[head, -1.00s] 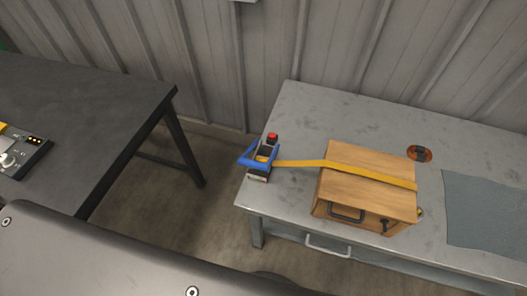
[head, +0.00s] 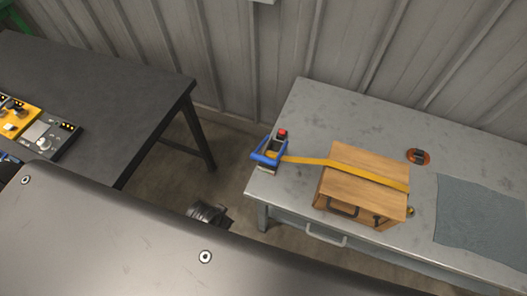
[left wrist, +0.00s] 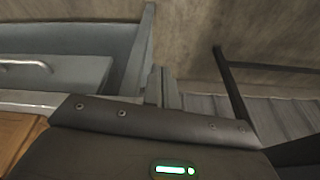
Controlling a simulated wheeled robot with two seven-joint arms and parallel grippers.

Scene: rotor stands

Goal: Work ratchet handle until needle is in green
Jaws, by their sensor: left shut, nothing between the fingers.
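The ratchet, with its blue handle (head: 266,157), sits at the left end of the grey workbench in the head view. A red part (head: 282,133) tops it. A yellow strap (head: 310,160) runs from it over a wooden box (head: 362,162). No needle or green zone can be made out at this size. In the left wrist view my left gripper (left wrist: 162,88) shows two grey fingers close together, shut and empty, near nothing of the ratchet. The ratchet is out of that view. My right gripper is in neither view.
The grey workbench (head: 300,102) also holds a grey mat (head: 480,215) and an orange-brown disc (head: 418,156). A dark table (head: 110,90) with small control panels (head: 45,137) stands at left. Open floor (head: 235,160) lies between them. A bench drawer handle (head: 325,237) sticks out in front.

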